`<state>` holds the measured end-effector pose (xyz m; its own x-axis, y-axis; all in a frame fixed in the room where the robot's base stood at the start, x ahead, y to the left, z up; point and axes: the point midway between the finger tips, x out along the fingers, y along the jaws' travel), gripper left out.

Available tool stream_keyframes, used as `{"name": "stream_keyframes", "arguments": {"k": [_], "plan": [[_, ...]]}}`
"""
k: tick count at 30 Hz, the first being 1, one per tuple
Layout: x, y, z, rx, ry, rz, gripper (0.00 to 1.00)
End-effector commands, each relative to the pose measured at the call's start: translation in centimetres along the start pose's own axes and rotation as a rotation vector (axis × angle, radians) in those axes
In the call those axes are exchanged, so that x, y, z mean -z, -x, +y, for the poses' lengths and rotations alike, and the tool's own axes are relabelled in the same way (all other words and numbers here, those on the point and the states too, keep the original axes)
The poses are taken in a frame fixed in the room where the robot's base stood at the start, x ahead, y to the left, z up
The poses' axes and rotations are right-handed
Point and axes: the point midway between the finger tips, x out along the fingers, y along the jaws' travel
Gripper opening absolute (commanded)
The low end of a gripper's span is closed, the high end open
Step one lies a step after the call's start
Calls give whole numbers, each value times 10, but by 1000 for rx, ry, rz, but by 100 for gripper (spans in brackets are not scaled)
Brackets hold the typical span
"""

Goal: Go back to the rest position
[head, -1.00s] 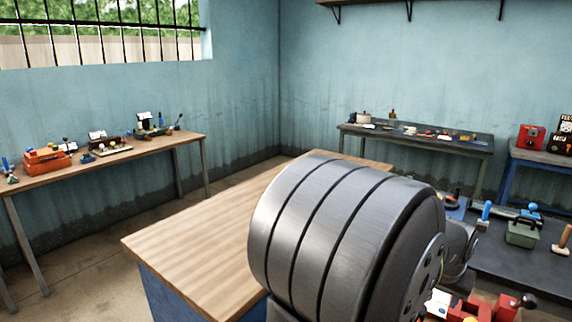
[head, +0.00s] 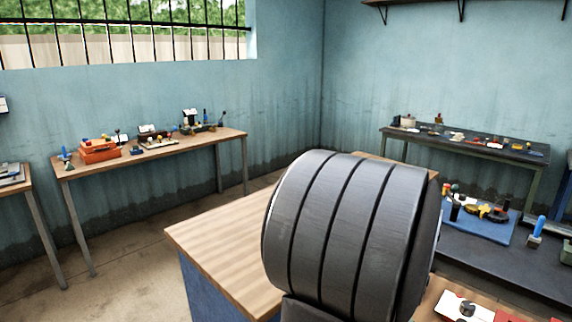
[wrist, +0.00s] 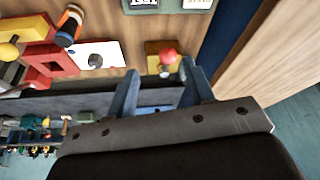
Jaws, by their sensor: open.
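My gripper (wrist: 160,72) shows in the wrist view, with its two blue-grey fingers apart and nothing held between them. Beyond the fingertips is a yellow block with a red knob (wrist: 168,55), apparently on a wooden surface. My gripper is not visible in the head view. There, my large grey ribbed arm link fills the lower middle and hides part of the wooden bench (head: 225,238).
In the wrist view, a red block-like tool (wrist: 45,62) and a white plate (wrist: 97,60) lie left of the fingers. In the head view, a blue mat (head: 475,228) with tools is at right. A side table (head: 200,143) stands at left. Floor between is clear.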

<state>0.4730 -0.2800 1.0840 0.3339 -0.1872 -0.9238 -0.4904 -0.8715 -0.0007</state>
Motion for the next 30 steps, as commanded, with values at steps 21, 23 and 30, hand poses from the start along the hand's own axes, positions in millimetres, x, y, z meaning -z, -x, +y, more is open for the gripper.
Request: {"name": "stream_keyframes", "arguments": {"k": [21, 23, 30], "plan": [[2, 17, -129, 84, 202, -1, 48], [2, 18, -134, 86, 209, -1, 48], [1, 19, -140, 90, 218, -1, 48]]}}
